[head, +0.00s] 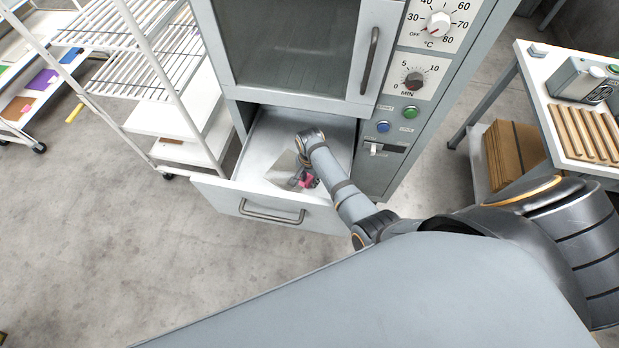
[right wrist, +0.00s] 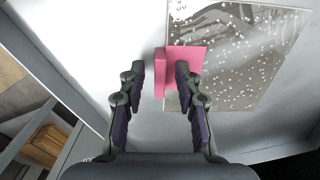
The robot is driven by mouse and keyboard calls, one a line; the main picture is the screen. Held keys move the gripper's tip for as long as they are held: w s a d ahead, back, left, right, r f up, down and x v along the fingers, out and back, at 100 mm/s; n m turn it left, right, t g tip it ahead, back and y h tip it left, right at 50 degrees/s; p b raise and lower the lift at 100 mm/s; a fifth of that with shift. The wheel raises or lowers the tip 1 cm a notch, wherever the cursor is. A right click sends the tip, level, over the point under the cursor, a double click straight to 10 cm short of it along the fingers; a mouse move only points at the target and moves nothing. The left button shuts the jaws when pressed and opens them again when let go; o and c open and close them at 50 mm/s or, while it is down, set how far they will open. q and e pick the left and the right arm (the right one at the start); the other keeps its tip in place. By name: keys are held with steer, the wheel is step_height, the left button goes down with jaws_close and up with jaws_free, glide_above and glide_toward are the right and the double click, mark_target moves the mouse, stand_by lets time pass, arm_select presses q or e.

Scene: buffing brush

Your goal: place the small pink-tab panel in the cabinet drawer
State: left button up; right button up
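The small panel is a clear, speckled sheet with a pink tab. In the right wrist view the sheet (right wrist: 235,50) lies on the white drawer floor, and its pink tab (right wrist: 178,65) is at the fingertips. In the head view the pink tab (head: 309,181) shows inside the pulled-out cabinet drawer (head: 230,193). My right gripper (right wrist: 160,78) is open and low in the drawer. Its left finger stands apart from the tab, and its right finger overlaps the tab in the picture; I cannot tell whether they touch. My left gripper is not in view.
The grey cabinet (head: 380,155) with knobs and buttons stands behind the drawer. A white wire rack (head: 150,55) is at the left. A white table (head: 545,100) with a wooden slatted rack (head: 585,132) is at the right. The floor in front is clear.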

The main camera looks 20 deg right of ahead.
steer(key=shift+r, duration=0.3)
step_height(320, 180, up, 12)
steer(key=p, duration=0.1)
steer(key=shift+f, duration=0.15)
